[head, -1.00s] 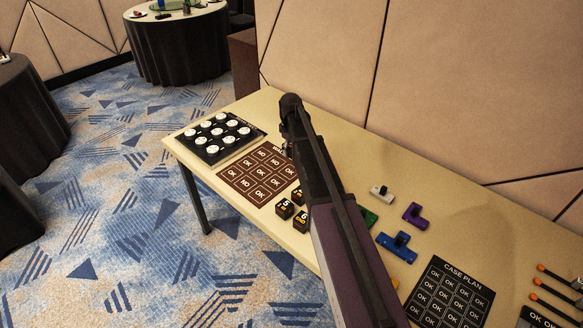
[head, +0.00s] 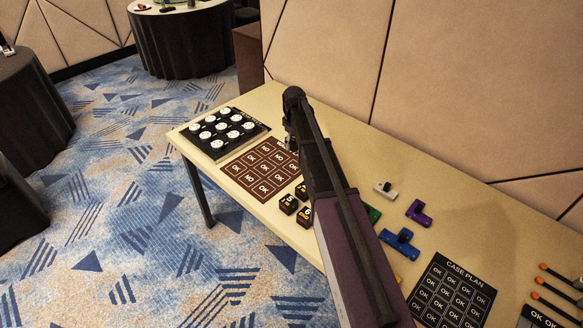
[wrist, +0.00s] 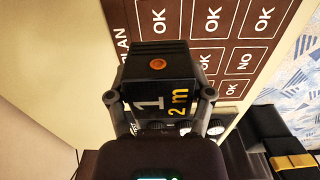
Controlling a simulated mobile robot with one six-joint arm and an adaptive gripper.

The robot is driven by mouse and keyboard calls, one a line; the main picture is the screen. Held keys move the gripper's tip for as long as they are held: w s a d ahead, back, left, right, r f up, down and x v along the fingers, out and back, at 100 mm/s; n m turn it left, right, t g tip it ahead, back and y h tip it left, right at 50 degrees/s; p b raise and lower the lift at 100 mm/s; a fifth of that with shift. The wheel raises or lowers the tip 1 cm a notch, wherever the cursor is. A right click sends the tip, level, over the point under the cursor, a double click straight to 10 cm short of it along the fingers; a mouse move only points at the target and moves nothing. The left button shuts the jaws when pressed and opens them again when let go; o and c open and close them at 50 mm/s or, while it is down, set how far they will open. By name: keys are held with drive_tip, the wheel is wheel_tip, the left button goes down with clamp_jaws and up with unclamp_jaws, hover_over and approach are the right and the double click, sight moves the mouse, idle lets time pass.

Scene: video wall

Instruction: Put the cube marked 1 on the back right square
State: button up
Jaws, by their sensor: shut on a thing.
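In the wrist view my gripper (wrist: 165,98) is shut on a black cube (wrist: 158,66) with a white 1, a yellow 2m and an orange dot. The brown board (head: 250,176) of OK and NO squares lies on the table in the head view. It also shows beyond the cube in the wrist view (wrist: 184,40). The cube appears above or beside the board; the gap cannot be judged.
Black cubes marked 5 (head: 288,204) and 6 (head: 305,217) stand by the board's front edge. A black panel with white discs (head: 215,144) lies to its left. Blue (head: 400,243) and purple (head: 418,212) blocks and a case plan board (head: 452,290) are to the right.

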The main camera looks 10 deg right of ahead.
drive_tip(key=shift+f, duration=0.2)
drive_tip(key=b, duration=0.6)
hover_over(293, 167)
wheel_tip(293, 167, down, 6)
drive_tip(key=shift+d, duration=0.1)
idle(0.4)
drive_tip(key=shift+f+b, duration=1.85)
drive_tip(key=shift+b, duration=0.2)
drive_tip(key=shift+f, duration=0.2)
drive_tip(key=o, duration=1.1)
drive_tip(key=shift+r, duration=0.1)
drive_tip(key=shift+o, duration=0.2)
drive_tip(key=shift+r, duration=0.15)
wheel_tip(293, 167, up, 12)
drive_tip(key=p, duration=1.2)
